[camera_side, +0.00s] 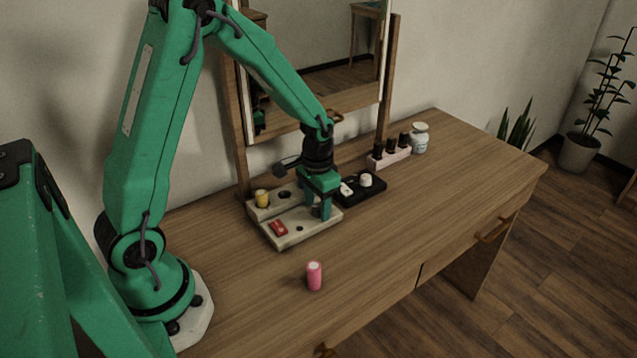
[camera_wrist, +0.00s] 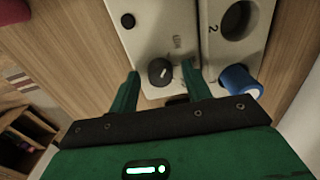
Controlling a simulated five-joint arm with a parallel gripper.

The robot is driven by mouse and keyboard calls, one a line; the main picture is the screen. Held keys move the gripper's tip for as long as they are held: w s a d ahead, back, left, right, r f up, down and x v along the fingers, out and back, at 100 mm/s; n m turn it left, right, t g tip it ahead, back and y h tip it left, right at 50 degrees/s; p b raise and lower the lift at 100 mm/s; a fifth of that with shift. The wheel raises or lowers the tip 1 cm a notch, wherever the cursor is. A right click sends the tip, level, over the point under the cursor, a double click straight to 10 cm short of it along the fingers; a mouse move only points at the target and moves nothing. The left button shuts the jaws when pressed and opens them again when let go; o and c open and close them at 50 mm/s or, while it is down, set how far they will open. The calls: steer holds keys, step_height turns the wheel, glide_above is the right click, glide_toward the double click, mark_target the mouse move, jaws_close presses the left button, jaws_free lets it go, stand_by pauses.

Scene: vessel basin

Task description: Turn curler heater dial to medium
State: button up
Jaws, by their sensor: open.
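The cream curler heater (camera_side: 290,238) sits on the dressing table near the mirror; its face also shows in the wrist view (camera_wrist: 148,32). The dial (camera_wrist: 160,72) is a small round black knob with a pale pointer mark. I cannot tell which setting the mark points to; a small printed label beside it is too faint to read. My gripper (camera_side: 322,212) is low over the heater's right end and hides the dial in the side view. In the wrist view my gripper (camera_wrist: 163,80) is open, one finger on each side of the dial, with gaps visible.
The heater carries a red switch (camera_side: 278,228), a yellow roller (camera_side: 262,199) and a blue roller (camera_wrist: 240,82). A black tray (camera_side: 374,192) with a white-topped item sits close right. A pink roller (camera_side: 314,276) stands in front. A bottle rack (camera_side: 390,158) and white jar (camera_side: 419,138) are farther right.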

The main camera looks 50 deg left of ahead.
steer(key=c, duration=1)
steer(key=shift+m, duration=0.5)
steer(key=m, duration=0.8)
steer(key=shift+m, duration=0.4)
steer(key=o, duration=1)
